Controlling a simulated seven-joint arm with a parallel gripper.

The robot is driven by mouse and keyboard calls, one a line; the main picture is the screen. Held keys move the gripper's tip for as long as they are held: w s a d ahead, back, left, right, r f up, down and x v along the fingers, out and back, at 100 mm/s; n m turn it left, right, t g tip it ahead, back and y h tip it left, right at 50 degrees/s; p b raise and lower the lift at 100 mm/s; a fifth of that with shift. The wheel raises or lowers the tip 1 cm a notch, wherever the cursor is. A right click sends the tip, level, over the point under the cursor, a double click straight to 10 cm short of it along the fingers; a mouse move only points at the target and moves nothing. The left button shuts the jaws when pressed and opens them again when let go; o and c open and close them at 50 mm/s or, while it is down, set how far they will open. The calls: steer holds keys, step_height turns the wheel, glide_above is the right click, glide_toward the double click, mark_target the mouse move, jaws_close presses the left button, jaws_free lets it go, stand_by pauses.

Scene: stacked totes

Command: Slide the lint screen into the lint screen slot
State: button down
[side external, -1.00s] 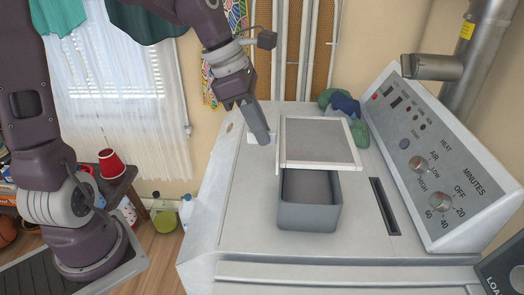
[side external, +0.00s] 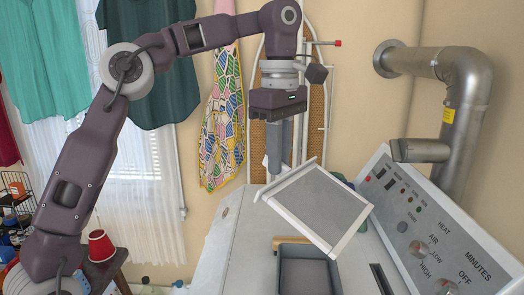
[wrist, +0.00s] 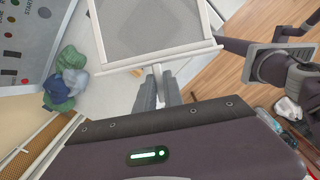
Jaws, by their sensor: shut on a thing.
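The lint screen (side external: 322,207), a grey mesh panel in a white frame, hangs tilted in the air above the dryer top. My gripper (side external: 277,172) points down and is shut on the tab at the screen's edge. In the wrist view my gripper (wrist: 158,92) holds this narrow tab between its fingers, and the lint screen (wrist: 150,30) extends away from it. The lint screen slot (side external: 381,278) is a dark narrow opening in the dryer top, right of the grey bin and apart from the screen; its near end is cut off by the frame.
A grey open bin (side external: 285,272) stands on the dryer top (side external: 225,258) below the screen, with a tan edge behind it. The sloped control panel (side external: 430,225) rises to the right of the slot. Crumpled cloths (wrist: 66,80) lie near the panel.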

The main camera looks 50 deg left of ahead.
mark_target(311, 170)
steer(key=w+d+m+y, duration=0.1)
steer(key=m, duration=0.2)
steer(key=w+d+f+m+t+y, duration=0.1)
steer(key=w+m, duration=0.1)
steer(key=m, duration=0.1)
steer(key=w+d+f+m+t, duration=0.1)
steer(key=w+m, duration=0.1)
steer(key=m, duration=0.1)
steer(key=shift+w+d+y, duration=0.25)
steer(key=shift+d+y, duration=0.1)
steer(key=shift+y, duration=0.05)
steer(key=w+d+r+m+t+h, duration=0.3)
steer(key=w+d+m+h, duration=0.3)
steer(key=m, duration=0.4)
steer(key=w+d+r+m+t+h, duration=0.2)
steer(key=w+d+m+t+h, duration=0.25)
steer(key=d+m, duration=0.45)
step_height(311, 170, down, 11)
steer(key=h, duration=0.2)
steer(key=shift+a+r+m, duration=0.2)
steer(key=shift+a+m, duration=0.2)
steer(key=shift+r, duration=0.1)
